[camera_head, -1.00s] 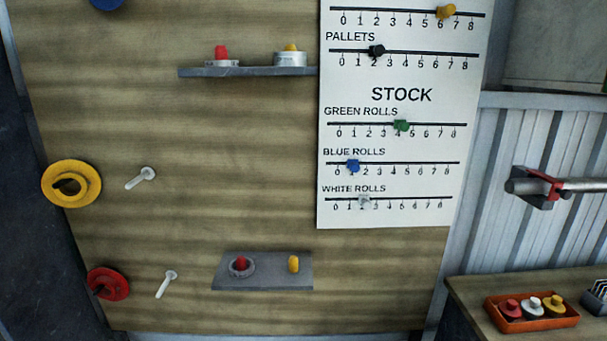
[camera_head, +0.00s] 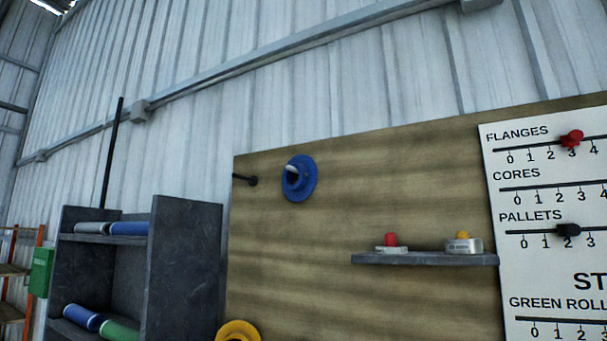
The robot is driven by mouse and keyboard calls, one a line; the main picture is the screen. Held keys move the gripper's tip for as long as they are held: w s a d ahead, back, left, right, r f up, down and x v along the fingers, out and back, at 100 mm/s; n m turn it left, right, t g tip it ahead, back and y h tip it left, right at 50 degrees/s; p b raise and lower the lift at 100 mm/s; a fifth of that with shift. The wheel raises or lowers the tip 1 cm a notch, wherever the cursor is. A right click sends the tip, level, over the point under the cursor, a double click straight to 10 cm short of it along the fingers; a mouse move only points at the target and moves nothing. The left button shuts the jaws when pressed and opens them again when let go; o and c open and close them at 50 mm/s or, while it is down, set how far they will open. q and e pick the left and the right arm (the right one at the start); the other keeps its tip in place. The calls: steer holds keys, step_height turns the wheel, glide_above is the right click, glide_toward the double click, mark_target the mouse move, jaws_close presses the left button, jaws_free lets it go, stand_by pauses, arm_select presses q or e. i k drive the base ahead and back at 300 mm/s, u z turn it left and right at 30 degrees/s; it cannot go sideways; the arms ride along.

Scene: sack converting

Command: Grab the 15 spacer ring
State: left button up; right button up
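On a small grey shelf (camera_head: 424,259) on the wooden board, two ring-like pieces sit around pegs. The left one is a flat pale ring (camera_head: 391,250) with a red peg (camera_head: 390,239) standing up from it. The right one is a taller pale ring (camera_head: 465,246) with a yellow peg (camera_head: 462,235) in its middle. Any size marks on the rings are too small to read, so I cannot tell which is the 15 spacer ring. Neither of my grippers is in view.
A blue flange (camera_head: 300,178) hangs on the board (camera_head: 390,190), beside an empty black peg (camera_head: 245,180). A yellow flange (camera_head: 238,331) shows at the bottom edge. A dark rack (camera_head: 180,265) holding rolls stands left. A stock chart (camera_head: 550,215) is on the right.

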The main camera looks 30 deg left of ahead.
mark_target(401, 249)
steer(key=z, duration=0.65)
steer(key=i, duration=1.75)
steer(key=u, duration=0.15)
